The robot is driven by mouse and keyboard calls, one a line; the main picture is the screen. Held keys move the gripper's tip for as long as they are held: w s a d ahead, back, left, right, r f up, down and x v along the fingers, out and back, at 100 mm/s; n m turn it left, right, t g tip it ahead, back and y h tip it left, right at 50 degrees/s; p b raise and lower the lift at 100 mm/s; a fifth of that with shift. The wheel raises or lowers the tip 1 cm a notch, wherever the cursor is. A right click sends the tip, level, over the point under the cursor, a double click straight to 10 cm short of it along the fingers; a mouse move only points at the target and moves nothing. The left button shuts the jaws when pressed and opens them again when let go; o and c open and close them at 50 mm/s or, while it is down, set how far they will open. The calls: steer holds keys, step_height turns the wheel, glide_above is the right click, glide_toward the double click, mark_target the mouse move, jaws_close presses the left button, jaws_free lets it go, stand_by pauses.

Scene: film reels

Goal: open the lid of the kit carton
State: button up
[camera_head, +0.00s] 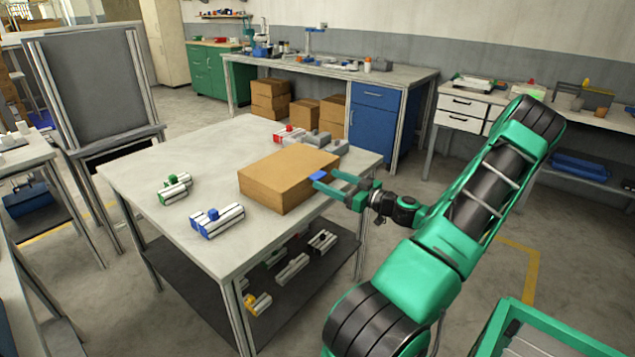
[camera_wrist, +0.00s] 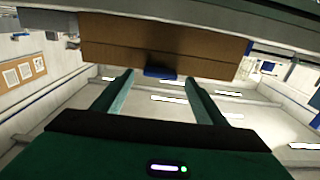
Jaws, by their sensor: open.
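The kit carton (camera_head: 272,190) is a closed brown box on the light grey table, near its right edge. Its flat lid (camera_head: 290,166) is down. A small blue tab (camera_head: 319,176) sticks out from the lid's edge on the side facing my gripper. My gripper (camera_head: 326,182) is open at the tab; its green fingers point at the carton. In the wrist view the carton (camera_wrist: 150,35) spans the top, and the blue tab (camera_wrist: 161,72) lies ahead, between the two spread fingers (camera_wrist: 159,82). I cannot tell whether a finger touches it.
The table (camera_head: 135,170) also bears profile pieces with blue (camera_head: 217,220) and green (camera_head: 175,188) parts at the left. Grey pieces and a red one (camera_head: 289,133) stand behind the carton. A lower shelf (camera_head: 200,272) holds several more pieces.

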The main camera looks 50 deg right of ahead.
mark_target(322, 177)
steer(key=shift+w+a, duration=0.15)
steer(key=shift+w, duration=1.45)
